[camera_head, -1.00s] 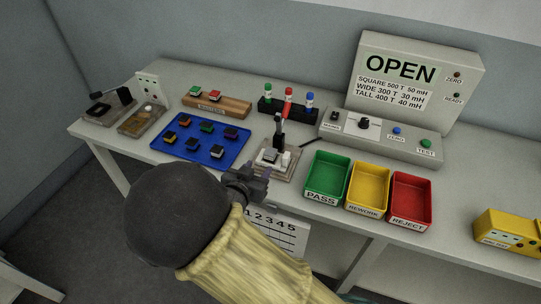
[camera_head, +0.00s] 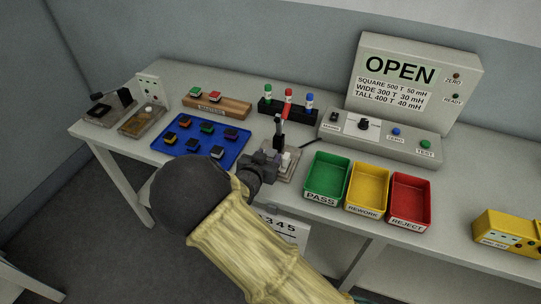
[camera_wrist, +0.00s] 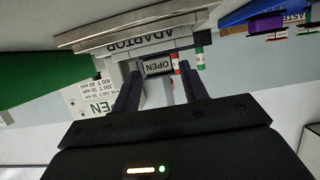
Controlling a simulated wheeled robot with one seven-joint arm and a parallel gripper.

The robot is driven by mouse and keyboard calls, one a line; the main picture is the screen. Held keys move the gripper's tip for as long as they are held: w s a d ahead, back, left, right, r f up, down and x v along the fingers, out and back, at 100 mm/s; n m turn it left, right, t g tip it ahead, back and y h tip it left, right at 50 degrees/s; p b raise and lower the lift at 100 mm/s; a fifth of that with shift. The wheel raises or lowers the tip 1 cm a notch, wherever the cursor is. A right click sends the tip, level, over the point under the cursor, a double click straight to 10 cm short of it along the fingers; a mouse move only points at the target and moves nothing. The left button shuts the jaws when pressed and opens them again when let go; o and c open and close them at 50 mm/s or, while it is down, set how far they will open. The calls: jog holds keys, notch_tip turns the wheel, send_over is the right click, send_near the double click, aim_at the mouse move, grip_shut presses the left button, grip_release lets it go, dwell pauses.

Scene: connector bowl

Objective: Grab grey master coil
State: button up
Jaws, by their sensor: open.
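A grey block labelled OPEN (camera_wrist: 158,67), apparently the grey master coil, sits on the test fixture marked ADAPTOR (camera_wrist: 150,42). My gripper (camera_head: 268,160) is at the fixture's front. In the wrist view, its two dark fingers (camera_wrist: 160,88) are apart, on either side of the labelled block. I cannot tell whether they touch it. The wooden masters rack (camera_head: 238,110) holds a green and a red coil, with its right end bare.
The blue tray (camera_head: 187,155) with several coils lies left of my gripper. Green (camera_head: 323,180), yellow (camera_head: 367,185) and red (camera_head: 410,198) bins stand to the right. The tester box (camera_head: 410,80) reads OPEN behind. The fixture's lever (camera_head: 282,125) stands upright close behind my gripper.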

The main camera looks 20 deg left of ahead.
jog(key=x, duration=0.3)
jog(key=shift+s, duration=0.1)
jog(key=shift+c, duration=0.2)
jog(key=c, duration=0.7)
